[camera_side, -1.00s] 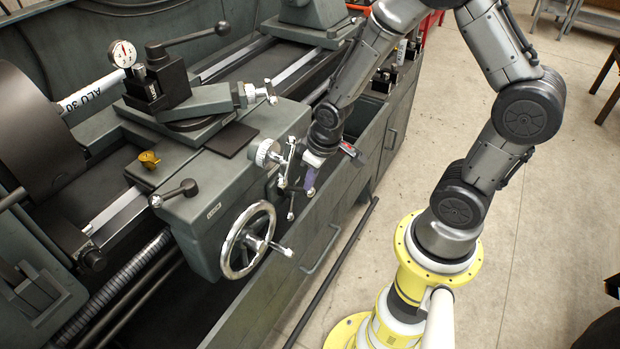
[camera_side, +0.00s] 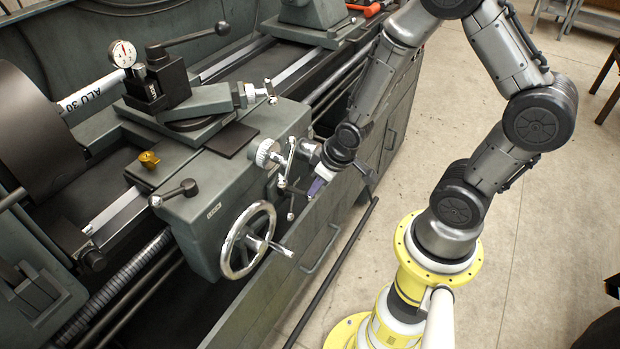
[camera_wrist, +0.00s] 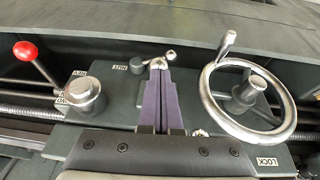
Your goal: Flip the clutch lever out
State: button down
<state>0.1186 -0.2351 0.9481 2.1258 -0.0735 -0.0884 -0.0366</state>
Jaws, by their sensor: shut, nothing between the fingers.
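My gripper (camera_side: 317,187) is shut and empty, its purple fingers together beside the front of the lathe's carriage. In the wrist view the closed fingers (camera_wrist: 157,68) reach up to a small silver lever with a ball end (camera_wrist: 170,56), beside a label; I cannot tell whether they touch. In the wrist view a lever with a red knob (camera_wrist: 26,50) slants out from near a round silver hub (camera_wrist: 86,95), at the left. No label visibly names the clutch lever, so I cannot tell which lever it is. Silver ball-ended levers (camera_side: 283,182) also show in the side view, left of my gripper.
The chrome handwheel (camera_side: 247,240) juts from the carriage, left of and below my gripper; it is at the right in the wrist view (camera_wrist: 248,96). A round dial knob (camera_side: 268,153) sits above it. A dark bar (camera_side: 330,275) runs along the lathe's lower front. The floor at right is open.

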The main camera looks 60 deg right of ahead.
jog(key=shift+t, duration=0.6)
jog(key=shift+s+f, duration=0.25)
jog(key=shift+f, duration=0.7)
jog(key=shift+s+f, duration=0.25)
jog(key=shift+f, duration=0.75)
jog(key=shift+s+f, duration=0.25)
jog(key=shift+f, duration=0.7)
jog(key=shift+w, duration=0.1)
jog(key=v, duration=1.3)
jog(key=shift+s+r, duration=0.25)
jog(key=shift+s, duration=0.15)
